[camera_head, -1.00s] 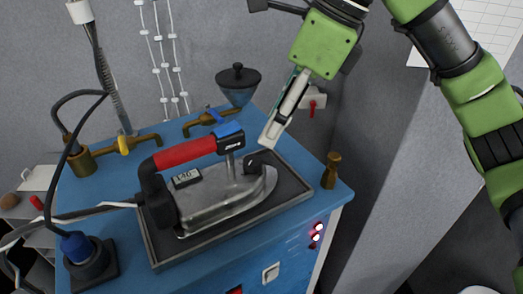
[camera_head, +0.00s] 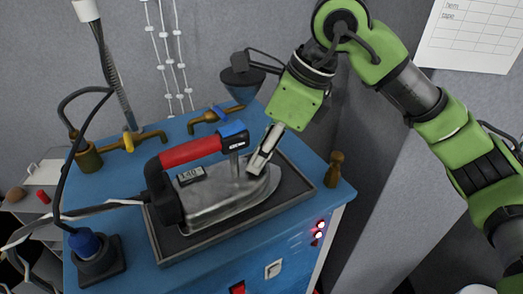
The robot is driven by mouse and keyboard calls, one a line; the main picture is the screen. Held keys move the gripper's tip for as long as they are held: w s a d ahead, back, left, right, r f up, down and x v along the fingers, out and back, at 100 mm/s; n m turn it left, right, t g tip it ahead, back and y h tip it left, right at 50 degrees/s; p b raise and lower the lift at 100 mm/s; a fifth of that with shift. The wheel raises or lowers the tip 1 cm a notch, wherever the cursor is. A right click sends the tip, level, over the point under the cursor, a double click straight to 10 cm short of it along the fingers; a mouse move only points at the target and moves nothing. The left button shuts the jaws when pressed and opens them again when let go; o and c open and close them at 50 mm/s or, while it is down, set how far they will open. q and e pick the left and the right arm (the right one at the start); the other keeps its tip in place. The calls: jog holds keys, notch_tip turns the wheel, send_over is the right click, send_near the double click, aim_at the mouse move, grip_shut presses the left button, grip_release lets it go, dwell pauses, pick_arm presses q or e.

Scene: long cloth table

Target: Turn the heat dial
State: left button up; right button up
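The iron (camera_head: 222,203) has a grey metal body, a red handle (camera_head: 190,152) with a blue end, and a small "140" display (camera_head: 191,175). It lies on a dark framed pad (camera_head: 300,188) on the blue station. My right gripper (camera_head: 255,169) reaches down from the upper right, with its fingertips over the front part of the iron, where the small black dial was visible before. The fingers now cover the dial, so its setting is hidden. The fingers look close together, but whether they grip the dial is unclear. My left gripper is not in view.
A brass post (camera_head: 334,170) stands on the station's right corner. A dark funnel (camera_head: 240,88) and a brass tap (camera_head: 206,118) are behind the iron. Cables and a blue-capped fitting (camera_head: 88,246) are at the left.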

jog(key=shift+f+m+t+b, duration=0.35)
jog(key=shift+m+b, duration=0.55)
jog(key=shift+b, duration=0.6)
jog(key=shift+s+r+m+t+b, duration=0.1)
jog(key=shift+r+m+t+b, duration=0.2)
jog(key=shift+m+b, duration=0.35)
jog(key=shift+r, duration=0.1)
jog(key=o, duration=1.1)
jog(key=shift+r, duration=0.15)
jog(key=v, duration=1.1)
jog(key=shift+r, duration=0.4)
